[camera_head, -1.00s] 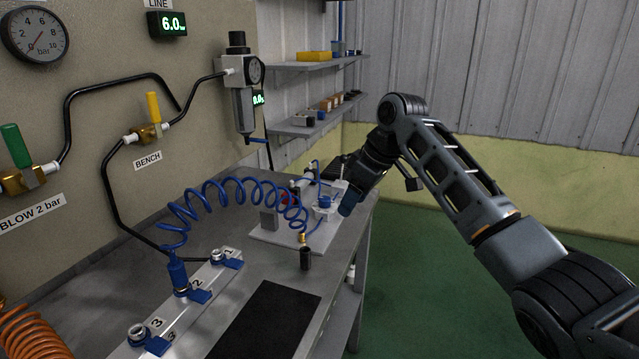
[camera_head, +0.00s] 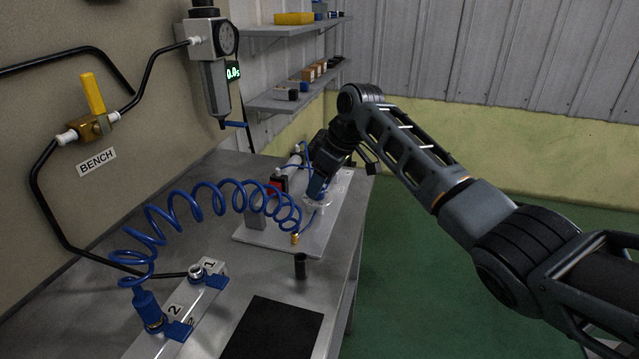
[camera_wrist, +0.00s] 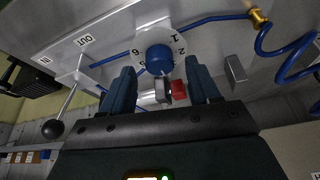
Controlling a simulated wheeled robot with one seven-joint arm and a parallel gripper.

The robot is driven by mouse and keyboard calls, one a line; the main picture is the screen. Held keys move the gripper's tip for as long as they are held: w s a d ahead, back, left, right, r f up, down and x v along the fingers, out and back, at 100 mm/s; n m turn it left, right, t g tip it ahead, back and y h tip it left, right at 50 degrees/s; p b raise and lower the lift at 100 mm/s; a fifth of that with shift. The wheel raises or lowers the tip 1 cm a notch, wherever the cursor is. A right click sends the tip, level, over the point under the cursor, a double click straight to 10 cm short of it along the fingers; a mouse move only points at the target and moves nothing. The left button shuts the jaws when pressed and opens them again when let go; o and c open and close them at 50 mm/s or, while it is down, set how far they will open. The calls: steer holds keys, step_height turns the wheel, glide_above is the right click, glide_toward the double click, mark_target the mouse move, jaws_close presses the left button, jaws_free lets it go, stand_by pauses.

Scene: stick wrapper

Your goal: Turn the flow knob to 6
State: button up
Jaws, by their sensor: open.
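The blue flow knob (camera_wrist: 159,58) sits on a round white dial (camera_wrist: 178,44) in the wrist view. The figures 1, 2, 5 and 6 show around the dial, with 6 at the upper left. My gripper (camera_wrist: 162,73) is open, with one dark blue finger on each side of the knob and gaps between fingers and knob. It holds nothing. In the head view my gripper (camera_head: 317,187) is over the dial (camera_head: 322,203) on the grey plate, and it hides most of the knob. I cannot tell the knob's setting.
A coiled blue hose (camera_head: 205,200) runs to a brass fitting (camera_head: 295,239) beside the dial. A black-knobbed lever (camera_wrist: 53,128) stands left in the wrist view, and a red block (camera_wrist: 179,90) lies below the knob. A dark cylinder (camera_head: 300,266) stands on the bench.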

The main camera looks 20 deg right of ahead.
steer(key=shift+w+a+f, duration=0.15)
steer(key=shift+a+f, duration=0.05)
steer(key=shift+f, duration=0.45)
steer(key=c, duration=1)
steer(key=shift+c, duration=0.2)
steer(key=shift+r+p, duration=0.1)
steer(key=shift+p, duration=0.25)
